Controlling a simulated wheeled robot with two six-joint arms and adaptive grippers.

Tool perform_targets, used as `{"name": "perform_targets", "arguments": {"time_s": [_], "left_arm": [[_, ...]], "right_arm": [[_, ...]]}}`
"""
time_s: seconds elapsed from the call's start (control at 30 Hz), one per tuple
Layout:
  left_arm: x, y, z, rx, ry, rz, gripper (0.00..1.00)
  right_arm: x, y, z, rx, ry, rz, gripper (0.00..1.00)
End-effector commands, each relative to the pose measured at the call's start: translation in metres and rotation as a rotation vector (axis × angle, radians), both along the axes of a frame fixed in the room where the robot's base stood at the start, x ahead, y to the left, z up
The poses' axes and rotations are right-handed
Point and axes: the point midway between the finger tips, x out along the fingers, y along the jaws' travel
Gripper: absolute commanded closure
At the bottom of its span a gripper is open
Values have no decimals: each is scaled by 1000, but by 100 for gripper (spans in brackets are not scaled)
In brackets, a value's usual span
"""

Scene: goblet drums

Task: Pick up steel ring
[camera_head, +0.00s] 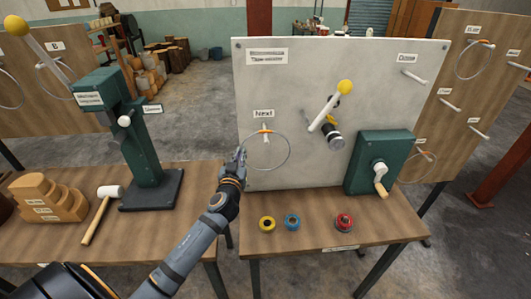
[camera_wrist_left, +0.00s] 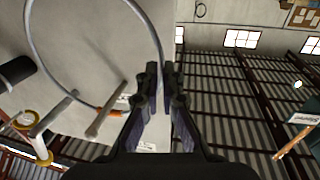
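The steel ring (camera_head: 290,151) is a thin grey hoop with an orange mark at its top. It hangs on the peg under the "Next" label (camera_head: 263,113) on the pale upright board. My left gripper (camera_head: 240,154) is at the ring's left edge. In the left wrist view the ring (camera_wrist_left: 46,64) curves in to the fingertips (camera_wrist_left: 160,68), which are close together with its rim between them. The peg (camera_wrist_left: 104,112) is still through the ring beside the orange mark. My right gripper does not show.
Yellow (camera_head: 267,224), blue (camera_head: 292,222) and red (camera_head: 344,221) round pieces lie on the table. A mallet (camera_head: 100,213) lies left.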

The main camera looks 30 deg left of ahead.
Motion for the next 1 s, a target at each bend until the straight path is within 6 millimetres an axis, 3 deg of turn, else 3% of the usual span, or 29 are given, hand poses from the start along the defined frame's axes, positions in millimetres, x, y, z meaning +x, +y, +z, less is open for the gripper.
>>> {"name": "perform_targets", "arguments": {"time_s": [0.47, 0.67, 0.9, 1.0], "left_arm": [[0, 0, 3, 0, -2, 0, 100], [0, 0, 30, 3, -8, -1, 100], [-44, -24, 89, 3, -5, -4, 100], [-68, -36, 99, 1, -2, -4, 100]], "right_arm": [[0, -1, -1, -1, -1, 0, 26], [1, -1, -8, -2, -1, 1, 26], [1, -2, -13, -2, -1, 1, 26], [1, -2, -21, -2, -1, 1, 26]]}}
